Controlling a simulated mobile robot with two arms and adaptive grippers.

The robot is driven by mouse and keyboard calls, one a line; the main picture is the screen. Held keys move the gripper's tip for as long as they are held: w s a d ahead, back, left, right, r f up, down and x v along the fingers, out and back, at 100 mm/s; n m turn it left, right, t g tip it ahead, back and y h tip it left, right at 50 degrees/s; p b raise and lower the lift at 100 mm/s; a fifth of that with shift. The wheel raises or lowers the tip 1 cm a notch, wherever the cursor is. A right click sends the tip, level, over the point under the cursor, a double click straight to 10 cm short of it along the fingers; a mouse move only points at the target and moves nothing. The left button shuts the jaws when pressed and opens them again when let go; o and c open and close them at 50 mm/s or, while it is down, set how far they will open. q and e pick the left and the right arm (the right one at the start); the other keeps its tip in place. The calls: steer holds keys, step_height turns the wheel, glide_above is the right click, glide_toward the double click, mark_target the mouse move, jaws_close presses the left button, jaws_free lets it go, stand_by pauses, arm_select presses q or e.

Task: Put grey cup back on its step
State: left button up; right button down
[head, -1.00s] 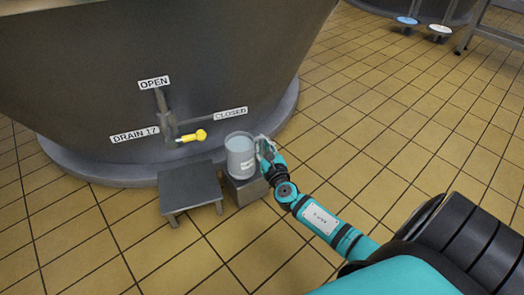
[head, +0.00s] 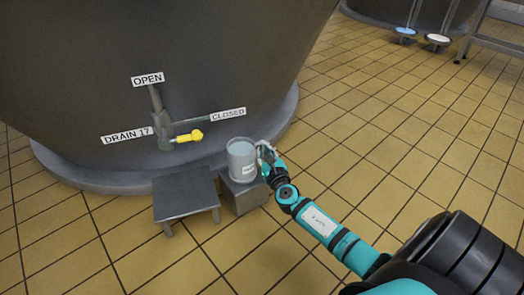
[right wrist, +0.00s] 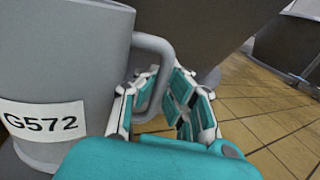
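The grey cup (head: 241,160) stands upright on a small dark grey block step (head: 244,196), at the foot of the vat. In the right wrist view the cup (right wrist: 65,65) fills the left side, with a white label reading G572 and its handle on the right. My right gripper (head: 266,151) is at the right side of the cup. In the right wrist view its fingers (right wrist: 164,85) are apart, one on each side of the handle, with floor showing between them. Whether a finger touches the handle is unclear. My left gripper is not in view.
A low grey stool (head: 185,194) stands just left of the step. Above are a yellow-handled drain valve (head: 188,137) and the large vat (head: 90,80). Tiled floor (head: 400,130) to the right is clear. Metal legs stand at the far upper right.

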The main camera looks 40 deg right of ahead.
steer(key=c, duration=2.1)
jaws_free()
steer(key=shift+f, duration=0.1)
steer(key=o, duration=0.6)
steer(key=shift+s+a, duration=0.1)
steer(key=shift+s, duration=0.15)
steer(key=p+v, duration=0.3)
steer(key=v, duration=0.8)
steer(key=shift+s+p, duration=0.25)
steer(key=shift+p, duration=0.1)
